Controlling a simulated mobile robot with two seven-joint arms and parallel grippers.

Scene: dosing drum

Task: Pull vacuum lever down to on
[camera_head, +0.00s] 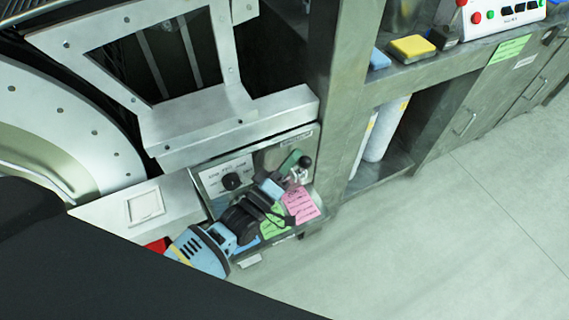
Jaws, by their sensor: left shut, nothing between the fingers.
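The vacuum lever (304,163) seems to be the small metal handle with a black ball knob on the drum's control panel, beside a green part. I cannot read its label or tell its setting for sure. My left gripper (284,213) is shut and empty. It is in front of the panel, just below the lever in the picture, and looks apart from it. My left wrist hides part of the panel. My right gripper is not in view.
A black round knob (231,181) sits on the panel's white label plate. Pink (302,203) and green notes are close to my gripper. A metal frame (235,110) stands above the panel. A shelf at right holds a yellow sponge (411,48). The floor at right is clear.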

